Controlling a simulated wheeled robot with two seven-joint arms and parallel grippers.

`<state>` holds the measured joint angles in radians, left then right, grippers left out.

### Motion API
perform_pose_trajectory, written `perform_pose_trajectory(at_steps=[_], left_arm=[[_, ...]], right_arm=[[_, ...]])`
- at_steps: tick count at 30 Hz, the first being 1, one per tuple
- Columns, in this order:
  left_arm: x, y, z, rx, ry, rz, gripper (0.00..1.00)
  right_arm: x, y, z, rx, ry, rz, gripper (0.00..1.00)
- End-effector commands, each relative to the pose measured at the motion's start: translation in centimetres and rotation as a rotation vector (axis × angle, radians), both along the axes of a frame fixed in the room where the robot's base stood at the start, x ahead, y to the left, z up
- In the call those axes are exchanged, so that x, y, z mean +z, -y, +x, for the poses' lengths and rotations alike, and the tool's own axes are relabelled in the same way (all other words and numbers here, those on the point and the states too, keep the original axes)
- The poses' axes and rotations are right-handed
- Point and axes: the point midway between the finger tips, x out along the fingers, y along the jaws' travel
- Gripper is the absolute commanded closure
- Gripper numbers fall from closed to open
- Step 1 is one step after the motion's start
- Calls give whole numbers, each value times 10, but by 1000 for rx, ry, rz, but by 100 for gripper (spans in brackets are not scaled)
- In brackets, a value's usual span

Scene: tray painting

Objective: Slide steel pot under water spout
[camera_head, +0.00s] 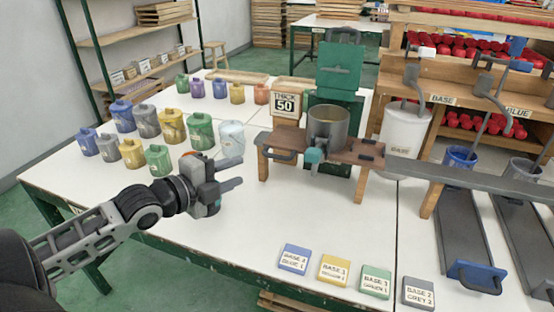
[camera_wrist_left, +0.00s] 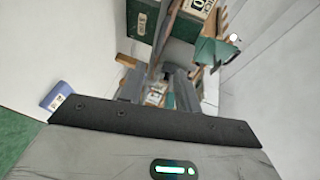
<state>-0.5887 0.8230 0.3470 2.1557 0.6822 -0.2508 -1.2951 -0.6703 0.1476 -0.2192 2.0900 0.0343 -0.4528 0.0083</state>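The steel pot (camera_head: 328,128) stands upright on a small wooden bench (camera_head: 279,140), in front of a green metal unit (camera_head: 338,72). A teal part (camera_head: 314,155) shows at the pot's front lower side. I cannot tell which fitting is the water spout. My left gripper (camera_head: 231,174) is open and empty above the white table, left of the bench and apart from the pot. Its fingers also show in the left wrist view (camera_wrist_left: 165,92), where the pot cannot be made out clearly. My right gripper is not clearly seen.
Several coloured jars (camera_head: 172,125) stand on the table's back left. Label blocks (camera_head: 334,269) lie along its front. A "THICK 50" sign (camera_head: 285,103) stands behind the bench. A grey bar (camera_head: 455,177) reaches the bench from the right. The table's middle front is clear.

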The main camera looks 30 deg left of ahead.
Motion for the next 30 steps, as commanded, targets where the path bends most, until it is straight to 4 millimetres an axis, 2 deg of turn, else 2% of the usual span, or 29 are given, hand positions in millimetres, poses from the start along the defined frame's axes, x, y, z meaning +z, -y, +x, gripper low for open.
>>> perform_pose_trajectory(at_steps=[21,25,30], left_arm=[[-22,20,115,1,0,-6,67],[-26,21,128,2,-2,-4,67],[-28,23,135,0,-3,-2,67]], right_arm=[[1,1,0,0,0,-1,67],[0,1,0,-1,-1,-2,67],[-1,1,-1,-1,-4,-3,67]])
